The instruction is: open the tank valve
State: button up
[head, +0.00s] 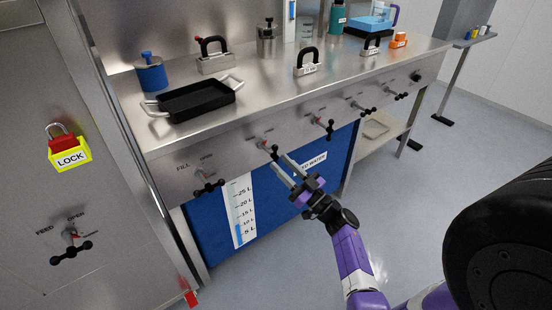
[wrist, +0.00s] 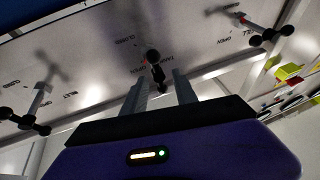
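The tank valve (wrist: 155,64) is a dark-knobbed handle on the steel front panel, straight ahead of my fingers in the wrist view, with lettering that seems to read TANK, OPEN and CLOSED beside it. In the head view the valve (head: 268,147) is second from the left on the bench front. My gripper (head: 280,163) is open and empty, with its two fingertips just in front of and slightly below this handle. In the wrist view my gripper (wrist: 160,84) has its fingers apart, with the handle beyond the gap. I cannot tell whether they touch.
The fill valve (head: 207,182) is to the left and another valve (head: 322,124) to the right. A blue panel with a level scale (head: 240,210) is below. A black tray (head: 195,101) is on the bench. A feed valve (head: 71,240) and lock box (head: 69,153) are on the left cabinet.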

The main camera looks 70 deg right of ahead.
jog(key=v, duration=0.3)
jog(key=shift+s+a+f, duration=0.15)
jog(key=shift+s, duration=0.2)
dwell(0.4)
